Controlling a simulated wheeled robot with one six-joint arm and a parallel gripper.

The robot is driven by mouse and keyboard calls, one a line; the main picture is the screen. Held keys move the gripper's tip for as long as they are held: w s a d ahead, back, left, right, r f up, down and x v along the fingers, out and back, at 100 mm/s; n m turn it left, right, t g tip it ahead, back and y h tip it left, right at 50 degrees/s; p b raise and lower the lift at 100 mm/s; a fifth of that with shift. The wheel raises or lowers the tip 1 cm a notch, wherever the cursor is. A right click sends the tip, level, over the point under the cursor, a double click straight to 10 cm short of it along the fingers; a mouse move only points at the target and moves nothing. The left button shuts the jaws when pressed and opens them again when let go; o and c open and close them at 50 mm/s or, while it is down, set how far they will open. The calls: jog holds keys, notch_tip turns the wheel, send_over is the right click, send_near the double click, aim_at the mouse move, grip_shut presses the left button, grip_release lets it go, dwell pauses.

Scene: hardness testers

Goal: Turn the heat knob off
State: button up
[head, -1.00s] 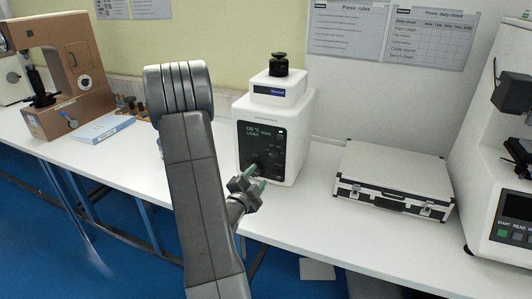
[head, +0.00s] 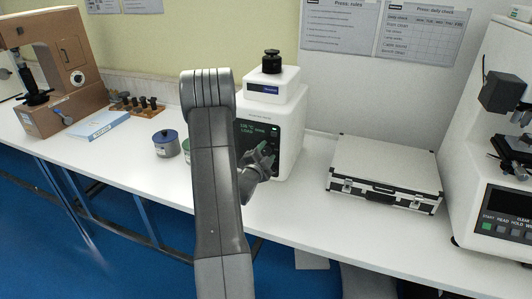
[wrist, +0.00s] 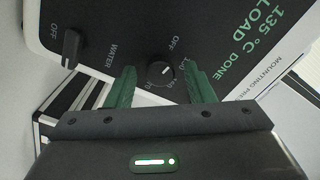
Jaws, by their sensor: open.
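The white mounting press (head: 288,110) stands on the bench, its dark front panel partly behind my arm in the head view. In the wrist view the panel (wrist: 205,25) reads "135 °C DONE LOAD". A round dark knob (wrist: 161,75) with an OFF mark and a number scale sits between my green fingers; its name label is not readable. A second knob (wrist: 72,47), marked WATER and OFF, is to the left. My gripper (wrist: 160,70) is open, with a finger on each side of the round knob and gaps visible. It also shows at the panel in the head view (head: 266,158).
A black-and-white case (head: 385,168) lies right of the press, and a white tester (head: 490,150) stands beyond it. A blue-white booklet (head: 100,125) and a brown tester (head: 50,75) are farther left.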

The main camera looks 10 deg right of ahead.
jog(key=shift+c, duration=0.5)
jog(key=c, duration=0.9)
jog(key=n+b, duration=0.1)
jog(key=b, duration=0.1)
jog(key=shift+f+b, duration=0.2)
jog(key=shift+b, duration=0.2)
jog(key=shift+r+n+b, duration=0.2)
jog(key=shift+n+b, duration=0.5)
jog(key=shift+n, duration=0.1)
jog(key=o, duration=1)
